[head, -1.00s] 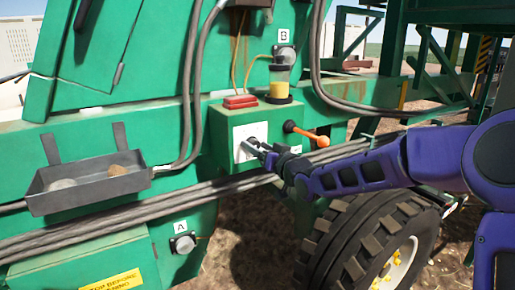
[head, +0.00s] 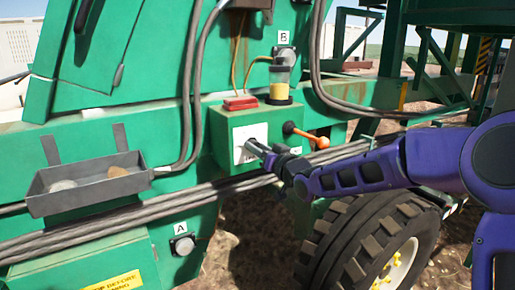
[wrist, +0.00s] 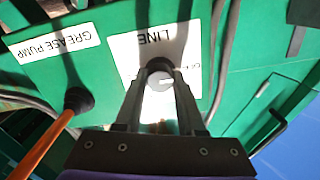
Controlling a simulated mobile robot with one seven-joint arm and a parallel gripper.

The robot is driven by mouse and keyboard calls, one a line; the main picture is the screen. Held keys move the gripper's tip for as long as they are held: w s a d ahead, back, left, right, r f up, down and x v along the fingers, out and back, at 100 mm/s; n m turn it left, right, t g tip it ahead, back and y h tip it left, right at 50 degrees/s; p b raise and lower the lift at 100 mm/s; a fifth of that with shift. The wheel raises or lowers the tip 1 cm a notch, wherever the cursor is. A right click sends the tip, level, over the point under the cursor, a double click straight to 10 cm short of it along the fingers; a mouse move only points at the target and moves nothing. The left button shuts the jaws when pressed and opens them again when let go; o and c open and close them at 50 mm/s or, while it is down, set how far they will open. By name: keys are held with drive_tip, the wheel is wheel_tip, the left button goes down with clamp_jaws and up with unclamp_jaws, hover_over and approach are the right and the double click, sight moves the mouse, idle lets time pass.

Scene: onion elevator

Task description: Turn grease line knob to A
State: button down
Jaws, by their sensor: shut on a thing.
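The grease line knob (wrist: 159,84) is a small round grey knob with a white pointer line, on a white plate (wrist: 126,50) marked LINE in the wrist view. My gripper (wrist: 161,75) is shut on it, one finger on each side. In the head view my gripper (head: 257,147) reaches in from the right to the white plate (head: 241,138) on the green box, and its fingers hide the knob. Marker A (head: 181,229) is low at the left and marker B (head: 283,37) is high at the right. The plate's position letters are mostly hidden or unreadable.
An orange-knobbed pump lever (head: 320,142) sticks out right of the plate, close to my gripper. A grease cup (head: 279,83) stands on the box. A grey tray (head: 95,190) is at left. Thick cables (head: 110,222) run below, above a tyre (head: 365,245).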

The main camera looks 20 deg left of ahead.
drive_tip(key=shift+m, duration=0.4)
drive_tip(key=m+p, duration=0.4)
drive_tip(key=m, duration=0.6)
drive_tip(key=shift+m, duration=0.6)
drive_tip(key=c, duration=0.5)
unclamp_jaws()
drive_tip(key=shift+d, duration=0.1)
